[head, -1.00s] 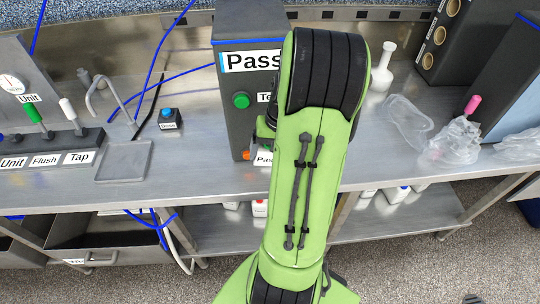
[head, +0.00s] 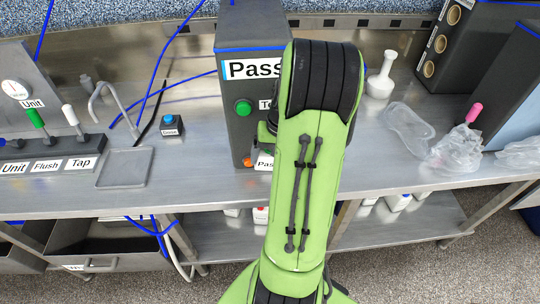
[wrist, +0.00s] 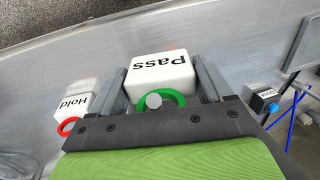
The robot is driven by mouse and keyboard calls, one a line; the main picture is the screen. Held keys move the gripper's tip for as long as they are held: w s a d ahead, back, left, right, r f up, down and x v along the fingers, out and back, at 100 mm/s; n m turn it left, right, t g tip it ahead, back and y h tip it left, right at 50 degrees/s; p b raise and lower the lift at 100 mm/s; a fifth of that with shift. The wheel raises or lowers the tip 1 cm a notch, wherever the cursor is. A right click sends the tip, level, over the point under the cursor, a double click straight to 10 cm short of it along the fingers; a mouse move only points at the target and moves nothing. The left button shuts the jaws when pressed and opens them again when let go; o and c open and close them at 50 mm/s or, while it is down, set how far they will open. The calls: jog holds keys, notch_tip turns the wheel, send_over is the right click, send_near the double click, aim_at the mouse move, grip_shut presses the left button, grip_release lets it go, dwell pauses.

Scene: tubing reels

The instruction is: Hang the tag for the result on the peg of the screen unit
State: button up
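The Pass tag (wrist: 160,72), a white block with a green ring (wrist: 163,97), sits between the two fingers of my gripper (wrist: 162,85) in the wrist view. The fingers press close on both its sides with no clear gap. A grey round end (wrist: 153,101) shows at the ring; I cannot tell whether the ring is around it. In the head view the tag (head: 264,163) shows low at the front of the dark screen unit (head: 235,120), whose screen reads Pass. My arm covers the unit's right side, and I cannot make out its peg.
The Hold tag (wrist: 73,104) with a red ring is beside my gripper in the wrist view. A Done button (head: 171,126) stands left of the unit. Clear plastic bags (head: 455,148) and a white pestle-like piece (head: 382,75) are on the right of the counter.

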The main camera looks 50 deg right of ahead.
jog(key=o, duration=0.3)
jog(key=p+v, duration=0.3)
jog(key=v, duration=1.3)
jog(key=shift+f, duration=0.1)
